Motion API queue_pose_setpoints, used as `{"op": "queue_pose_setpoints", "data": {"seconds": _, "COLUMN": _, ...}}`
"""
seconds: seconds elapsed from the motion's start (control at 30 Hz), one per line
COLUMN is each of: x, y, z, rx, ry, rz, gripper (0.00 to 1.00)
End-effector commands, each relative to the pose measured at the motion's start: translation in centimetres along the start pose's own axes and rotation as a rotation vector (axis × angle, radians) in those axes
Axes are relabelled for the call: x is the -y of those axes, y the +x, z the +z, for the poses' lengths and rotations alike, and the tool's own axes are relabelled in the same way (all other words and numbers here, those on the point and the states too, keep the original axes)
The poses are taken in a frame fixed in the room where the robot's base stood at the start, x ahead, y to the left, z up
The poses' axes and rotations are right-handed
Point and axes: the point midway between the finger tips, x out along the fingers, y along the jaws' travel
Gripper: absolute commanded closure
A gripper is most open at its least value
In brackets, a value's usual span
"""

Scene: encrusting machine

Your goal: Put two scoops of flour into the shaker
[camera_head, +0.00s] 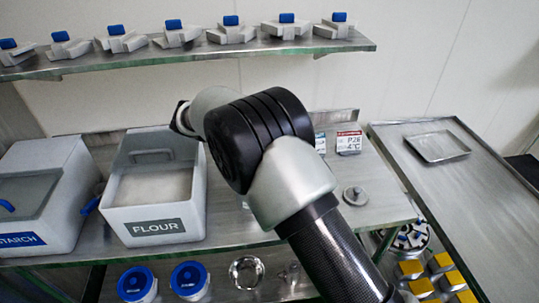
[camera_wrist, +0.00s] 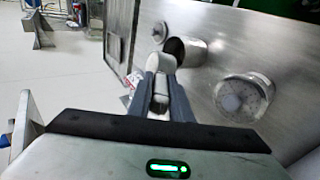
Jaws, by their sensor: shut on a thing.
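In the wrist view my gripper (camera_wrist: 162,82) is shut on a pale, narrow thing with a rounded end, which looks like the scoop (camera_wrist: 161,61). Its far end is close to the mouth of a metal cup, likely the shaker (camera_wrist: 194,52); I cannot tell if they touch or whether flour is in either. The flour bin (camera_head: 155,225) stands open with pale flour (camera_head: 155,186) inside. My arm hides my gripper and the shaker in the head view.
The starch bin (camera_head: 40,225) stands left of the flour bin. A shelf (camera_head: 200,50) above carries several grey parts with blue knobs. Blue-lidded jars (camera_head: 136,283) stand below. A tray (camera_head: 437,147) lies on the right bench. Signs (camera_head: 348,142) stand behind my arm.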

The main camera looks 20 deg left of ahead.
Motion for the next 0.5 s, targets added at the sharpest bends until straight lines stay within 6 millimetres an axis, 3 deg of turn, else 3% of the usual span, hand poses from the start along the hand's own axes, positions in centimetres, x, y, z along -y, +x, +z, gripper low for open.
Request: {"op": "queue_pose_setpoints", "data": {"seconds": 0.5, "x": -2.3, "y": 0.3, "z": 1.2, "rx": -0.107, "ry": 0.139, "rz": -0.239, "gripper": 1.00}}
